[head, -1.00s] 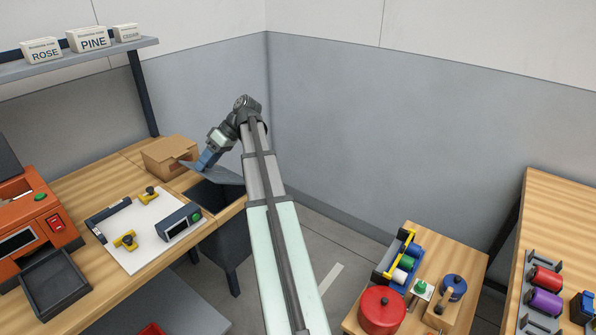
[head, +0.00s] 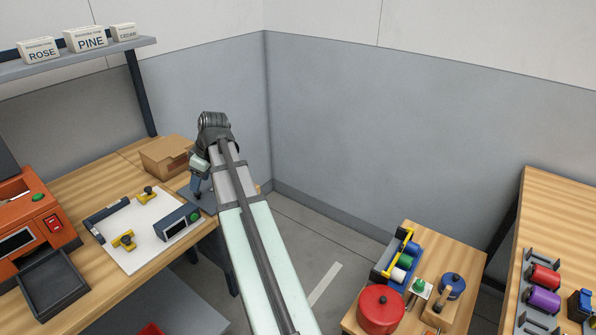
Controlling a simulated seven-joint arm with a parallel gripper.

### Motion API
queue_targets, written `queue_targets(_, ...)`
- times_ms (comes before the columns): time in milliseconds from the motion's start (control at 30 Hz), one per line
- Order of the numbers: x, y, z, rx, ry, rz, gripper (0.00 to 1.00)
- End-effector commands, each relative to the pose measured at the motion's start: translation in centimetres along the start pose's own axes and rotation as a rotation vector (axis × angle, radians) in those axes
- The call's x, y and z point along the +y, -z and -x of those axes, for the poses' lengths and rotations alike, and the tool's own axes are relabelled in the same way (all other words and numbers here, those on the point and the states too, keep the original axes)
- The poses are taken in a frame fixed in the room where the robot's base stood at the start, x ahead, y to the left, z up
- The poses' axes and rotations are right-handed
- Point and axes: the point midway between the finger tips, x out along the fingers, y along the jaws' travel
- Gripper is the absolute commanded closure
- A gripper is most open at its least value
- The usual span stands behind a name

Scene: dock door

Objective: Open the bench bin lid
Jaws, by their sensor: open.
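The bench bin sits at the right end of the left workbench, mostly hidden behind my arm. A grey flat piece, seemingly its lid (head: 208,203), shows beside the arm at the bench edge. How far it stands open cannot be told, and the bin's mouth is hidden. My gripper (head: 197,193) is open and points down at this piece, just left of my forearm. Its fingertips are small here; whether they touch the lid is unclear.
A cardboard box (head: 166,156) stands close behind my gripper. A white board (head: 150,240) with yellow-handled clamps and a dark device (head: 177,224) lies in front of it. An orange machine (head: 33,232) stands at left. A low table (head: 460,312) with a red pot is at right.

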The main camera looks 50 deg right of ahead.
Motion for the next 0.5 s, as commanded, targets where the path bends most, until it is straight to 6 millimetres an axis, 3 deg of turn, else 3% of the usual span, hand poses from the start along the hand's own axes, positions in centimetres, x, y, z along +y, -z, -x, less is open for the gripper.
queue_targets(500,0.1,0.0,8.1,0.002,0.0,-0.001,0.48)
